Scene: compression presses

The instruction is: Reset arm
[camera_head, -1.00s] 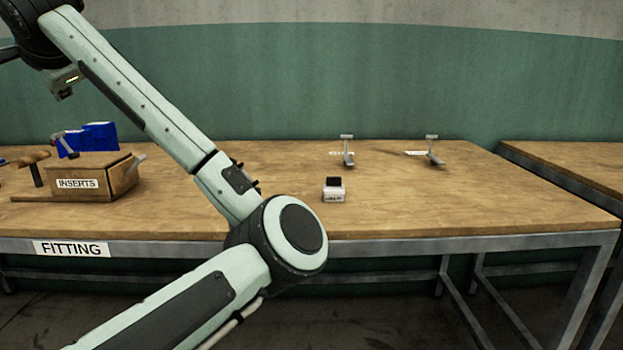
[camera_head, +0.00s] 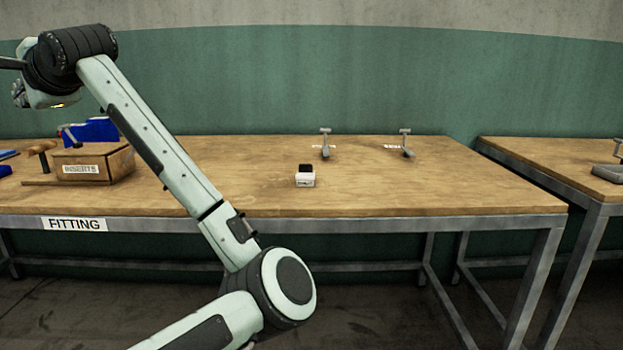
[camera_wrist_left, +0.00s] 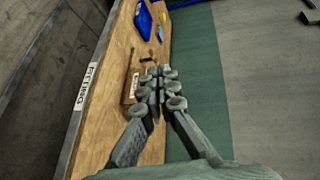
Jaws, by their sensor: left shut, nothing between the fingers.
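My left arm reaches in from the bottom, with its elbow low in the middle and its forearm rising to the upper left. My left gripper (camera_head: 20,94) shows in part at the far left of the head view, above the bench and left of the wrist. In the left wrist view the left gripper (camera_wrist_left: 157,88) is shut with nothing between its fingers. My right gripper is in neither view.
The wooden FITTING bench (camera_head: 240,190) holds an INSERTS box (camera_head: 95,165), a blue bin (camera_head: 92,130), a small white block with a black top (camera_head: 305,177) and two grey press-like tools (camera_head: 325,145), (camera_head: 406,145). A second bench (camera_head: 545,158) stands at right.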

